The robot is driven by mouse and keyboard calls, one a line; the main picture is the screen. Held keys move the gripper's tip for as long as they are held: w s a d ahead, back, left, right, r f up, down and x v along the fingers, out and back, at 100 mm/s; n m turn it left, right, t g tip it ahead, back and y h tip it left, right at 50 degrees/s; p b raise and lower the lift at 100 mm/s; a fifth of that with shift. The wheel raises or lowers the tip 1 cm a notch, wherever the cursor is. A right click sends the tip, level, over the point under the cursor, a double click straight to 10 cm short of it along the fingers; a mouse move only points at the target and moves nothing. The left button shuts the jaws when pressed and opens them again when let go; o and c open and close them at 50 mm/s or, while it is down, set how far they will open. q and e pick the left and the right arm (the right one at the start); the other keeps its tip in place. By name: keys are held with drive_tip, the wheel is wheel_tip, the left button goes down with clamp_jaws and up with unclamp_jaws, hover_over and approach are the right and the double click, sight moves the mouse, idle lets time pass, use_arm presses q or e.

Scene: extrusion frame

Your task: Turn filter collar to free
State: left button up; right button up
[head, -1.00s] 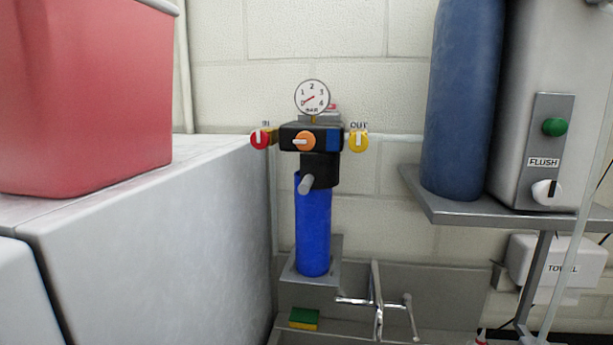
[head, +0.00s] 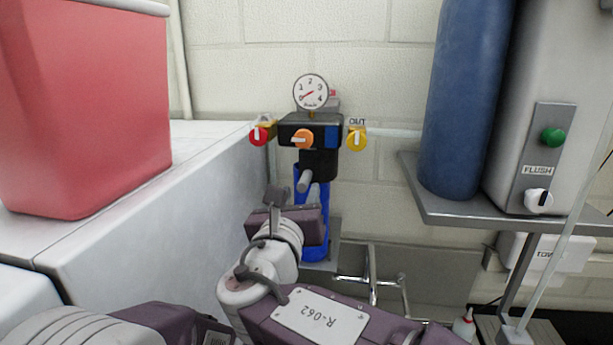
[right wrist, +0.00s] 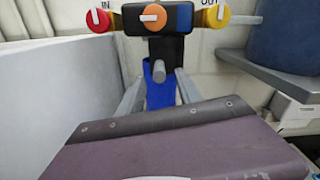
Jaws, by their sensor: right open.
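The filter collar (head: 319,163) is a black ring at the top of the blue filter housing (head: 323,245), under a black valve block (head: 322,131). A grey peg handle (head: 304,181) sticks out from the collar toward me; it also shows in the right wrist view (right wrist: 158,71). My right gripper (head: 295,195) is open in front of the housing, just below the peg. In the right wrist view its two grey fingers (right wrist: 158,92) stand either side of the peg and housing, with no contact visible. My left gripper is not in view.
The block carries an orange knob (head: 303,139), a red IN knob (head: 259,135), a yellow OUT knob (head: 356,139) and a gauge (head: 310,92) reading near zero. A white cabinet (head: 130,225) stands close on the left. A grey shelf (head: 450,210) is at right.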

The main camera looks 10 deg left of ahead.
sight(304, 176)
drive_tip(key=w+p, duration=0.1)
drive_tip(key=w, duration=0.2)
drive_tip(key=w+p, duration=0.2)
drive_tip(key=w, duration=0.1)
drive_tip(key=shift+w+a+r, duration=0.15)
drive_tip(key=shift+w+r, duration=0.05)
drive_tip(key=shift+w+f, duration=0.2)
drive_tip(key=shift+w, duration=0.35)
drive_tip(key=shift+s, duration=0.15)
clamp_jaws()
idle(0.4)
